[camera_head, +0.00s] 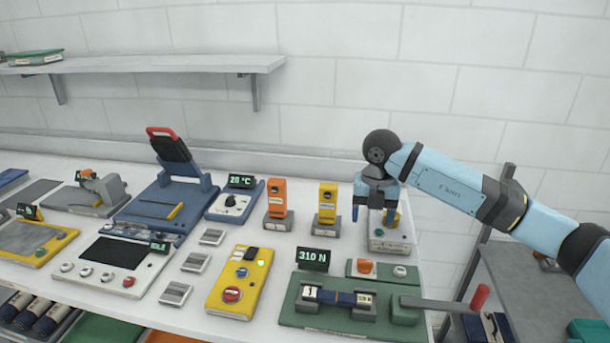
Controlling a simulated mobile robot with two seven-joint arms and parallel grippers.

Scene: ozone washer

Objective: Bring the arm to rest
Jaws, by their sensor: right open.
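My right arm comes in from the right edge. My right gripper (375,212) points down near the back right of the white bench, over a small grey device (390,241) with a yellow knob. Its fingers are apart, and I see nothing held between them. Whether the fingertips touch the device I cannot tell. My left gripper is not in view.
The white bench (200,281) is crowded. An orange unit (277,199) and a yellow unit (327,203) stand left of the gripper. A green fixture (325,318) with a red-tipped lever (480,296) lies in front. A wall shelf (160,65) hangs at upper left.

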